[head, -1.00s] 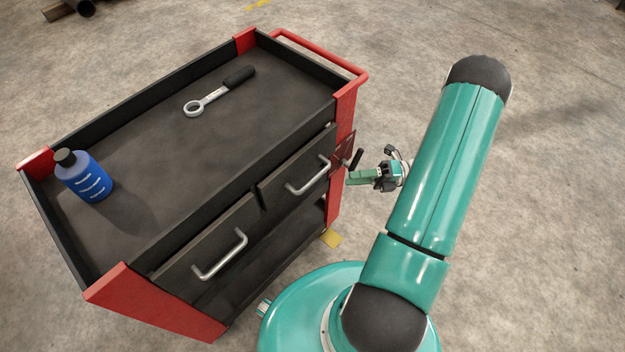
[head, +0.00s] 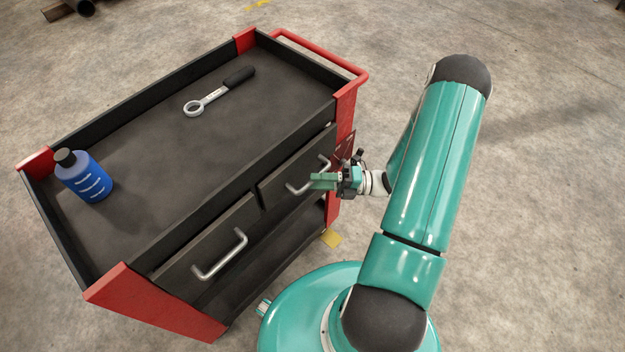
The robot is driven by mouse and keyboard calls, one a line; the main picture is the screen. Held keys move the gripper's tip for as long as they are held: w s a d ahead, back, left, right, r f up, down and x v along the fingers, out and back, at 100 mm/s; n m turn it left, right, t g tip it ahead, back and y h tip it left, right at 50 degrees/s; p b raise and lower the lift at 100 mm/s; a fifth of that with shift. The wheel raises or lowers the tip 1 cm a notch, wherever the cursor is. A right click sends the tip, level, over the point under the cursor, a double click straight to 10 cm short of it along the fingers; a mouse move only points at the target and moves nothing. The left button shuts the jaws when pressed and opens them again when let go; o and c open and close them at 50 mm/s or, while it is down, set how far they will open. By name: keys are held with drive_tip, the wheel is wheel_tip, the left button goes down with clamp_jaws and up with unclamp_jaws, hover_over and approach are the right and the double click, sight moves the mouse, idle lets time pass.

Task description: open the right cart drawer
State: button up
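The right cart drawer (head: 279,194) is a dark front panel in the cart's near side and sits flush, shut. Its silver bar handle (head: 297,191) is partly hidden by my gripper. My gripper (head: 317,181) is in front of the right end of this handle, its green fingers pointing left toward it. The view is too small to tell whether the fingers touch the handle or how far apart they are. The left drawer (head: 190,266), with its own silver handle (head: 221,258), is also shut.
The red and black cart has a dark top tray (head: 170,150). A blue bottle (head: 88,182) and a ratchet wrench (head: 218,92) lie or stand on it. A red push bar (head: 320,53) is at the far right end. Concrete floor (head: 540,200) is clear at right.

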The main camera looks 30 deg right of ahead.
drive_tip(key=shift+x, duration=0.95)
clamp_jaws()
drive_tip(key=shift+s+d, duration=0.1)
drive_tip(key=shift+s, duration=0.05)
